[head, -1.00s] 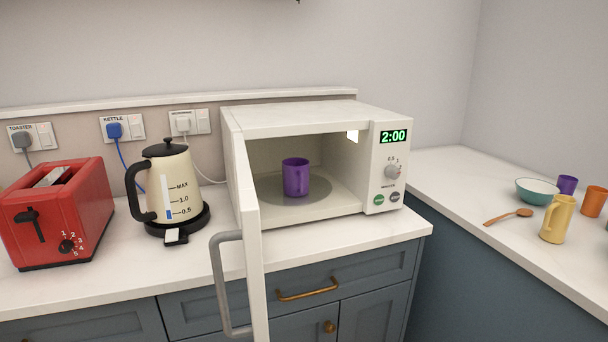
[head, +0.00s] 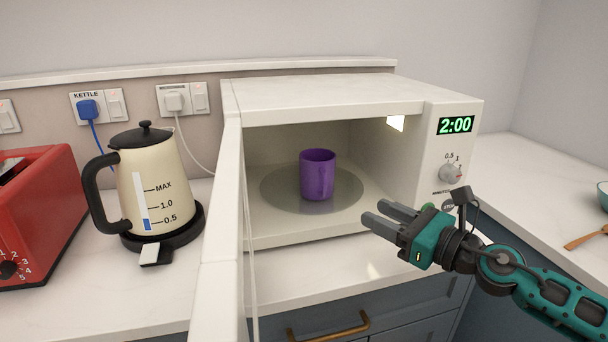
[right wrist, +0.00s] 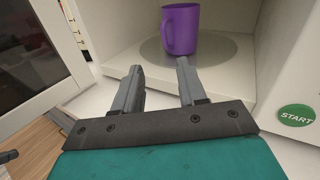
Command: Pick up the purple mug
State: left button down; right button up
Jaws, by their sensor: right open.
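The purple mug (head: 317,175) stands upright on the round turntable inside the open microwave (head: 310,95). It also shows at the top of the right wrist view (right wrist: 180,28), just beyond the fingers. My right gripper (head: 379,214) is open and empty, in front of the microwave opening and to the right of the mug, apart from it. Its fingers point toward the opening. In the right wrist view the two fingers (right wrist: 160,80) are spread with nothing between them. My left gripper does not show.
The microwave door (head: 222,250) stands open toward me on the left. The microwave's control side (head: 452,150) is close to my right gripper. A cream kettle (head: 155,185) and a red toaster (head: 40,215) stand left. A teal bowl (head: 603,195) and wooden spoon (head: 585,238) lie far right.

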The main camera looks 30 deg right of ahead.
jog(key=p, duration=0.1)
send_near(319, 178)
jog(key=shift+w+a+f+p, duration=0.2)
jog(key=shift+w+a, duration=0.25)
jog(key=shift+w, duration=0.2)
jog(key=shift+w+a+f+p, duration=0.1)
jog(key=shift+w+a+p, duration=0.1)
jog(key=shift+w+a, duration=0.4)
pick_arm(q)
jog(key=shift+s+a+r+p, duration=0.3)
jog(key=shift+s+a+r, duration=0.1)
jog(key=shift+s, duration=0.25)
pick_arm(e)
jog(key=shift+x, duration=1)
jog(key=shift+d+f, duration=0.15)
jog(key=shift+c, duration=0.2)
grip_shut()
